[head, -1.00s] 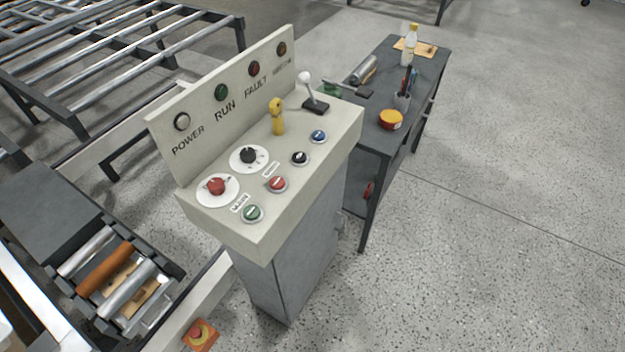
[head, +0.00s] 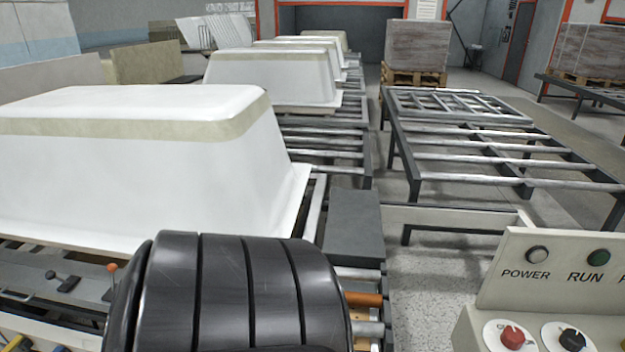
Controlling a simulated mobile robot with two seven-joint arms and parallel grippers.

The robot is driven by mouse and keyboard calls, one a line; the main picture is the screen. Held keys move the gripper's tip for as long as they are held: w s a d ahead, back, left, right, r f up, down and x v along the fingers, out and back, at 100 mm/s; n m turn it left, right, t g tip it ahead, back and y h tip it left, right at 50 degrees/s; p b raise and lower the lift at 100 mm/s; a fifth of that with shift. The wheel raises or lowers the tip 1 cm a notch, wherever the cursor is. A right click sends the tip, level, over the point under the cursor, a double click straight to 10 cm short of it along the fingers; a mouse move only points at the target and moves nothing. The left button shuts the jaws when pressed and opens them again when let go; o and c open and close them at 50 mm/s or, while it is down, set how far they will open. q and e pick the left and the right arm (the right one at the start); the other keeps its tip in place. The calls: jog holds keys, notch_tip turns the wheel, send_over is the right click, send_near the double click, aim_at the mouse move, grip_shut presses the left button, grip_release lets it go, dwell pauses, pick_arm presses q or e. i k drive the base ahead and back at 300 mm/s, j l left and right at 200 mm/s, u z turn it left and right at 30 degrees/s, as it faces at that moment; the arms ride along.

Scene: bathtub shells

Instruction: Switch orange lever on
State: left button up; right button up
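A small lever with an orange ball top (head: 112,267) stands at the lower left, on a grey surface in front of the nearest white tub. It looks roughly upright, and its base is partly hidden. A black ribbed part of my own body fills the lower middle, just right of the lever. Neither gripper is in view.
Black-handled controls (head: 68,284) sit left of the orange-topped lever. A white tub shell (head: 130,170) stands close behind, with more tubs farther back. A control console (head: 540,270) with a red knob (head: 513,337) is at the lower right. Roller tables (head: 500,160) stand beyond.

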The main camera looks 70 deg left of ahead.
aim_at(112, 268)
jog(key=k+u, duration=0.2)
jog(key=u, duration=3.5)
jog(key=i+j, duration=0.1)
jog(key=i, duration=0.3)
jog(key=i+j, duration=0.1)
jog(key=i, duration=0.35)
jog(key=z, duration=1.35)
